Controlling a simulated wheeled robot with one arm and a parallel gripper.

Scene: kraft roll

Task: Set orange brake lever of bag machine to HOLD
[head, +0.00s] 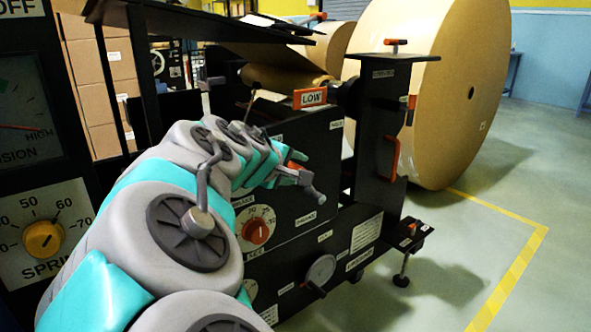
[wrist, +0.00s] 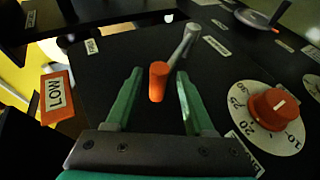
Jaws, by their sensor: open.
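The brake lever has an orange grip (wrist: 158,82) and a grey shaft running up and right in the wrist view to its pivot on the black machine face. My gripper (wrist: 160,73) is open, with one green finger on each side of the orange grip. Gaps show on both sides, so neither finger appears to touch it. In the head view my gripper (head: 284,170) is at the machine's front, and the lever's grey part (head: 312,186) shows beyond it, pointing down right. A small plate (wrist: 92,46), its text too small to read surely, lies up left of the grip.
An orange dial (wrist: 270,108) with a white scale sits right of my fingers; it also shows below my arm in the head view (head: 257,232). An orange-framed LOW sign (wrist: 56,96) is at left. A large kraft roll (head: 440,90) stands behind the machine. Floor at right is clear.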

